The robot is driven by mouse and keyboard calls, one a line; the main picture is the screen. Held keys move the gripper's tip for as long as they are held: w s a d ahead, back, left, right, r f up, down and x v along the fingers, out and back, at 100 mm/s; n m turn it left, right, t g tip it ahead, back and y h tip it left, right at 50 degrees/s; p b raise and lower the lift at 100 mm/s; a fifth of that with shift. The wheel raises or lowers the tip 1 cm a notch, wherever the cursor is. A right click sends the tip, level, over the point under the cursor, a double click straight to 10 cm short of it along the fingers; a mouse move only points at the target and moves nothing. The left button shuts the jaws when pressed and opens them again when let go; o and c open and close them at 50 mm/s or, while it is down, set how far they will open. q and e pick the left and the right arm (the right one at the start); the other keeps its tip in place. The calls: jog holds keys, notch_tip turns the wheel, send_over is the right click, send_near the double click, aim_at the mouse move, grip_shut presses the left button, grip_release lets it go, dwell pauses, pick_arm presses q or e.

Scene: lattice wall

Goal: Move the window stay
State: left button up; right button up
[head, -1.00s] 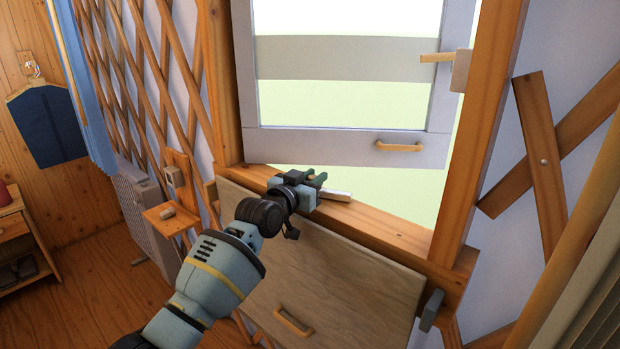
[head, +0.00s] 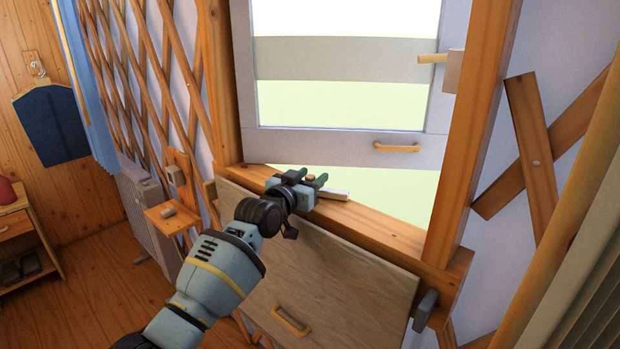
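The window stay (head: 335,194) is a pale, thin bar lying along the wooden sill (head: 385,228), below the grey window sash (head: 340,143). My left gripper (head: 312,181) is at the left end of the stay, just over the sill. Its two dark green fingers stand apart, with a small tan knob between them. The gripper hides the left end of the stay, and I cannot tell whether the fingers touch the knob. The sash stands ajar, with a gap of pale light under its slanted lower edge. My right gripper is not in view.
The sash has a tan handle (head: 397,148) and a latch (head: 434,59) at the right post. A hinged wooden panel (head: 335,275) slopes below the sill. A small shelf (head: 172,218) and a radiator (head: 148,215) are at the left.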

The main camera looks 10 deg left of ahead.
aim_at(307, 179)
pick_arm(q)
jog(key=shift+s, duration=0.15)
jog(key=shift+s+a+r, duration=0.1)
jog(key=shift+s+a, duration=0.05)
jog(key=shift+s, duration=0.1)
jog(key=p+v, duration=0.1)
jog(key=v, duration=0.4)
jog(key=shift+v, duration=1)
